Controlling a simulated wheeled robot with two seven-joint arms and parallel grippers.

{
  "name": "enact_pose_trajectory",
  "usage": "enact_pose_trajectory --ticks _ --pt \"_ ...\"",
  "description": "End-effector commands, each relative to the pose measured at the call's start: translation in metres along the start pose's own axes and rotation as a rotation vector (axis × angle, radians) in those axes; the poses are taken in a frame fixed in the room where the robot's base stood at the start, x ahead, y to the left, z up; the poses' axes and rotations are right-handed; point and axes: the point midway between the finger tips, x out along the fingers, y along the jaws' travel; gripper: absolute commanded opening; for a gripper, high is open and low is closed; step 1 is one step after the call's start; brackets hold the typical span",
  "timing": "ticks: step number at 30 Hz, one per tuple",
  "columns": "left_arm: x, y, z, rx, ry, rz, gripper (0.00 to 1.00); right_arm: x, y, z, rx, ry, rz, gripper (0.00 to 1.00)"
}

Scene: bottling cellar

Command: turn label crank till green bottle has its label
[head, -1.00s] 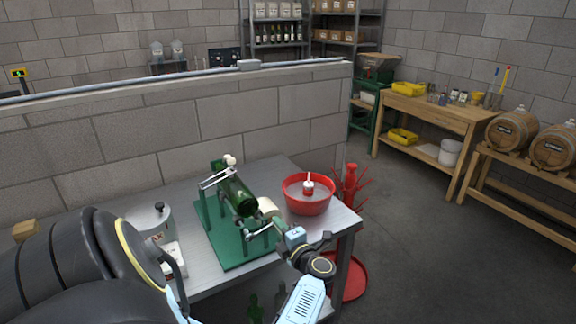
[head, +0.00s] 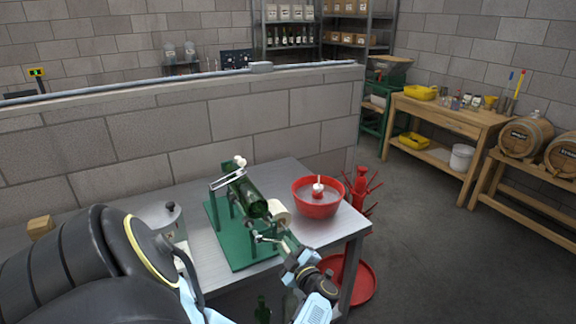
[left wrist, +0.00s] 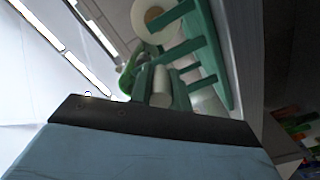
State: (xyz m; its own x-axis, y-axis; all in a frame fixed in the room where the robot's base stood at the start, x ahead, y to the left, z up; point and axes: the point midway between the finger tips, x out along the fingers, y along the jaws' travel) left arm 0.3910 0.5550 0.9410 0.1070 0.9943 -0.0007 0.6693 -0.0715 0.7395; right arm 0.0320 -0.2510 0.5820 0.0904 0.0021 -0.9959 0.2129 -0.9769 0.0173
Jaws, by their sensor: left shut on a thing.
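The green bottle (head: 249,198) lies on its side, tilted, on the green labelling stand (head: 228,238) on the metal table. Its visible side is plain dark green glass. A cream label roll (head: 279,211) sits at the stand's right side. The label crank (head: 262,238) is at the stand's near right end. My left gripper (head: 281,246) is shut at the crank, its grip on the handle partly hidden. The left wrist view shows a pale cylinder (left wrist: 160,87) just beyond my dark gripper edge, with the roll (left wrist: 154,16) behind. My right gripper is not in view.
A red bowl (head: 317,200) stands on the table right of the stand. A red bottle rack (head: 361,187) is beyond the right edge. A block wall (head: 250,125) closes off the back.

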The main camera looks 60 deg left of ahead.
Motion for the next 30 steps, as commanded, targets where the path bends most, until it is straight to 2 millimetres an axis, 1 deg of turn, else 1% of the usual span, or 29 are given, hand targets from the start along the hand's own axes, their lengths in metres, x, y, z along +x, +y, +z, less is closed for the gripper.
enact_pose_trajectory --ticks 7,20,21,24,25,30 --pt "0.0005 -0.0050 0.0003 0.053 0.001 -0.001 0.00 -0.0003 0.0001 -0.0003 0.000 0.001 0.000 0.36" --pt "0.0007 -0.0052 0.0000 0.060 0.003 -0.001 0.00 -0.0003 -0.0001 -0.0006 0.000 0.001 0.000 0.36" --pt "0.0008 -0.0051 0.0000 0.060 0.003 0.000 0.22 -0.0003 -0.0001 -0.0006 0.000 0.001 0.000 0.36" --pt "0.0007 -0.0051 0.0001 0.059 0.002 0.000 0.35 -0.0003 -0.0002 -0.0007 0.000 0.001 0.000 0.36" --pt "0.0007 -0.0050 0.0001 0.059 0.002 0.000 0.39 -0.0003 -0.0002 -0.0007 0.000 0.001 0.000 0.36" --pt "0.0005 -0.0049 0.0003 0.059 0.002 0.000 0.39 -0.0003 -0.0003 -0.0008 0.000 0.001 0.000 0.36"
